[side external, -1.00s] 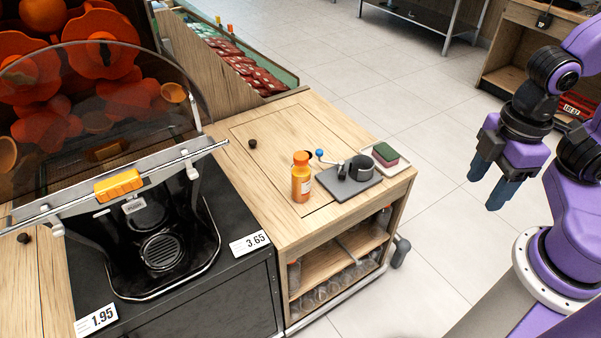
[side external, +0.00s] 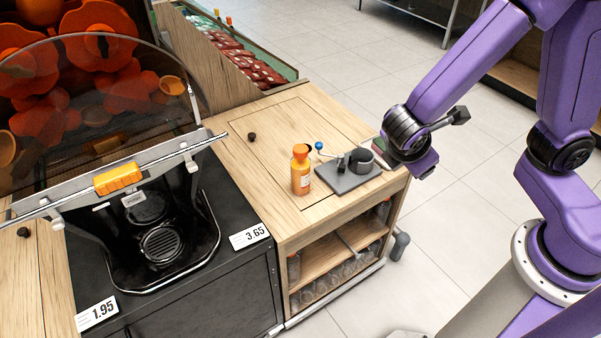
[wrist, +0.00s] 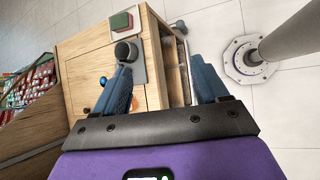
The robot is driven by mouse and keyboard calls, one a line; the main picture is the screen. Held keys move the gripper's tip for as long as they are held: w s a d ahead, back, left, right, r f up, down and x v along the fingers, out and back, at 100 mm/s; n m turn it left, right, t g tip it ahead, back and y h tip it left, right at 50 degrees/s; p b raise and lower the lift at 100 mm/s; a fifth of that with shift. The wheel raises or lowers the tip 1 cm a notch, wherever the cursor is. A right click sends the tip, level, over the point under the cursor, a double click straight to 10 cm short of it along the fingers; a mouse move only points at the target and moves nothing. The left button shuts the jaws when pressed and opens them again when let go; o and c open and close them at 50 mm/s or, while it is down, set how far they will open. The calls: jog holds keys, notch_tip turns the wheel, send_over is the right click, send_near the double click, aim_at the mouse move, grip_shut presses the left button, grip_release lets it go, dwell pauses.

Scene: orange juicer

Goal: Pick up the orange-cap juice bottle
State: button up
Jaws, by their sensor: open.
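The juice bottle (side external: 301,172), orange with an orange cap and a pale label, stands upright on the wooden cart top (side external: 250,178) in the side external view. My gripper (wrist: 165,82) is open, with its two blue fingers spread in the wrist view and nothing seen between them but the cart and floor. In the side external view my wrist is at the cart's right end, right of the bottle and apart from it; the fingers are not clear there. In the wrist view a small orange patch shows beside the left finger; I cannot tell whether it is the bottle.
Right of the bottle lies a grey mat (side external: 346,180) with a dark cup (side external: 361,160). A blue ball (side external: 319,146) is close behind the bottle. A green and red sponge (wrist: 122,21) sits at the cart's end. A juicer (side external: 160,235) stands to the left.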

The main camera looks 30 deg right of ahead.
jog(key=w+a+f+n+t+h, duration=0.4)
jog(key=w+a+f+n+t, duration=0.25)
jog(key=w, duration=0.35)
jog(key=n+t+y, duration=0.4)
jog(key=n+t, duration=0.3)
send_near(300, 149)
jog(key=shift+g, duration=0.25)
jog(key=x, duration=0.3)
jog(key=f+x, duration=0.1)
jog(key=x, duration=0.3)
jog(key=shift+a+f, duration=0.2)
jog(key=shift+f, duration=0.05)
jog(key=shift+x, duration=2.6)
jog(key=shift+s+d, duration=0.15)
jog(key=shift+d, duration=0.05)
grip_shut()
